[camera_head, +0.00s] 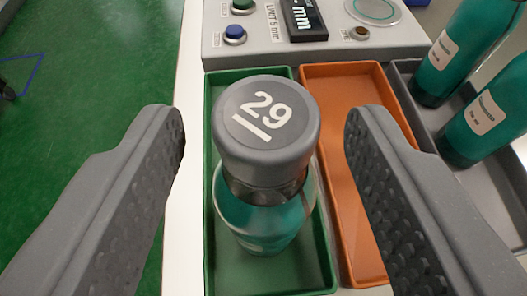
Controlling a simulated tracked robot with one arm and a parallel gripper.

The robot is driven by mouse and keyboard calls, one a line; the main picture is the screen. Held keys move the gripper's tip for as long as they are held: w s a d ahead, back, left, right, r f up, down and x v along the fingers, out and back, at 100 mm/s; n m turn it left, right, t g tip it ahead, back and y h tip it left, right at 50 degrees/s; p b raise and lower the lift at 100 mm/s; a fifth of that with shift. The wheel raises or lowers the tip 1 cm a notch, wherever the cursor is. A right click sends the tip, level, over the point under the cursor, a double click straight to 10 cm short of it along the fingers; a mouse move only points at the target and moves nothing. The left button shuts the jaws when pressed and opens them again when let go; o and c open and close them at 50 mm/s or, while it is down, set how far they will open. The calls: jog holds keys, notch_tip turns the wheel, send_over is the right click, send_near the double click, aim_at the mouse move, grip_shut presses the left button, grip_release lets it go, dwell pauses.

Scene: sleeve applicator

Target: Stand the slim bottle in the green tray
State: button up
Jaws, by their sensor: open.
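A bottle (262,218) with teal contents and a grey cap (267,131) marked 29 is between the fingers of my gripper (265,135). The bottle looks upright, with its base over or in the green tray (223,271); its base is partly hidden, so I cannot tell for sure that it rests on the floor. My gripper is open, with a gap between each finger pad and the cap. The green tray is long and narrow and shows around the bottle.
An orange tray (340,140) adjoins the green one on the right. Further right, a grey tray (404,76) holds teal bottles (490,115). A machine panel (270,50) with buttons and a display stands behind the trays. Green floor (90,80) lies left of the white table edge.

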jog(key=p+v, duration=0.1)
jog(key=v, duration=0.7)
jog(key=shift+s, duration=0.1)
jog(key=w+a+r+h, duration=0.2)
jog(key=a+r, duration=0.1)
jog(key=r, duration=0.7)
jog(key=w+a+r+m+t+h, duration=0.1)
jog(key=w+a+r+h, duration=0.2)
jog(key=r, duration=0.6)
jog(key=w+a+r+h, duration=0.15)
jog(key=a+r, duration=0.25)
jog(key=r, duration=0.6)
jog(key=s+a+r+y, duration=0.2)
jog(key=a+r, duration=0.3)
jog(key=a, duration=0.4)
jog(key=s+a+r+n+y, duration=0.1)
jog(key=s+a+r, duration=0.3)
jog(key=a, duration=0.5)
jog(key=s+a+r+y, duration=0.3)
jog(key=a+r, duration=0.3)
jog(key=a, duration=0.3)
jog(key=shift+s+a+t+y, duration=0.3)
jog(key=shift+s+t+y, duration=0.05)
jog(key=shift+t+y, duration=0.1)
